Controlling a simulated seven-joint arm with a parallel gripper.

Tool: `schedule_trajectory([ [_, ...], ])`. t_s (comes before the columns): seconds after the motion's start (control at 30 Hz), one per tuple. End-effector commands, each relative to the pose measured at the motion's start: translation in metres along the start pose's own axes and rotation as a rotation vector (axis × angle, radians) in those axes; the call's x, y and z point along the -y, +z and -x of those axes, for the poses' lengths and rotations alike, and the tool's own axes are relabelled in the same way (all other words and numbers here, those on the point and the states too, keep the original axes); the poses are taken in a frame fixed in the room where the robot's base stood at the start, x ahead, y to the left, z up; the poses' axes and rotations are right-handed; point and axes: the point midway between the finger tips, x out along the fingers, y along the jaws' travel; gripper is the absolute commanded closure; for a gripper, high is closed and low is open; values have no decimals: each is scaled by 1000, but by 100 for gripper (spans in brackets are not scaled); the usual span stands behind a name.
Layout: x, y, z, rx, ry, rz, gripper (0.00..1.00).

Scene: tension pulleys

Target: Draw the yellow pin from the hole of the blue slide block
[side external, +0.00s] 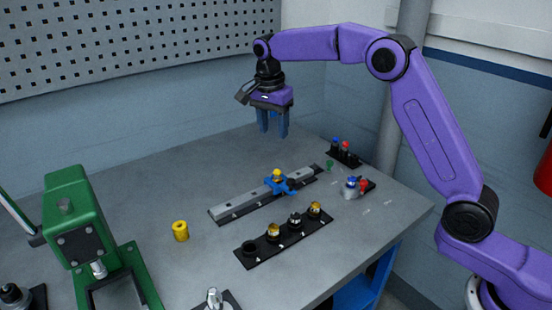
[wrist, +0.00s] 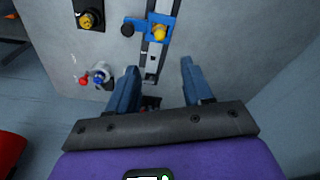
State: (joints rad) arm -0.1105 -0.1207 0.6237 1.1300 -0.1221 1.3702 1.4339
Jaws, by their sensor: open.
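The blue slide block (side external: 287,186) sits on a grey rail (side external: 245,199) in the middle of the table. The yellow pin (side external: 277,174) stands upright in the block, its round yellow head on top. In the wrist view the yellow pin (wrist: 159,32) shows on the blue block (wrist: 151,24), beyond my fingertips. A black knob (wrist: 128,30) sticks out at the block's side. My gripper (side external: 273,132) is open and empty, pointing down, well above the table and behind the rail. In the wrist view my gripper's fingers (wrist: 160,72) are spread apart, with nothing between them.
A black strip (side external: 260,250) with several round fittings lies in front of the rail. A yellow spool (side external: 180,231) stands left of it, near a green press (side external: 85,235). A white and blue part with a red knob (side external: 354,187) and a small black rack (side external: 343,157) are at the right.

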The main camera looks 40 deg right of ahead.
Motion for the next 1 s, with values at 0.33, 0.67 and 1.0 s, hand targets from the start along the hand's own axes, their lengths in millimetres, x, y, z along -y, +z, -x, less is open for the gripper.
schedule_trajectory([
  [0.33,-1,0,-61,1,3,1,50],
  [0.67,-1,1,-116,1,4,2,50],
  [1.0,0,0,-145,0,0,1,50],
])
